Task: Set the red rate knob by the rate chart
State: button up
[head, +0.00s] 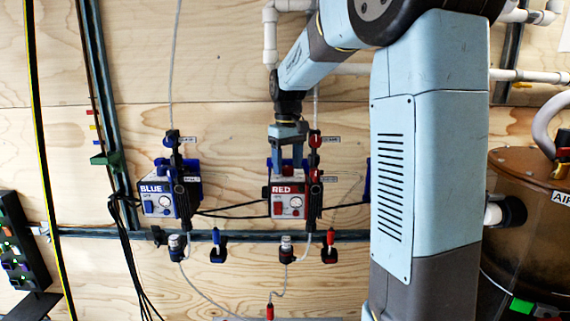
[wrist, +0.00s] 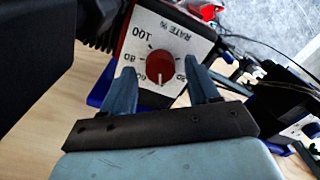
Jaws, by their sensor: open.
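The red pump (head: 286,204), labelled RED, is mounted on the plywood wall in the head view. My gripper (head: 286,165) is pointing down over its top. In the wrist view, the red rate knob (wrist: 160,67) sits on a white RATE % dial plate (wrist: 170,35), seen upside down. Its white pointer line points toward the picture bottom, between the 60 mark and a partly hidden mark at right. My gripper (wrist: 159,68) is open, one finger on each side of the knob in the picture; I cannot tell whether they touch it. I cannot make out a rate chart.
A similar blue pump (head: 163,198) hangs to the left. Black valve columns with tubing stand beside both pumps. A metal rail (head: 345,236) runs below. A brown tank (head: 530,215) is at the right. My arm hides part of the wall right of the red pump.

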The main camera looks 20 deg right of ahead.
jog(key=shift+f, duration=0.15)
jog(key=c, duration=1)
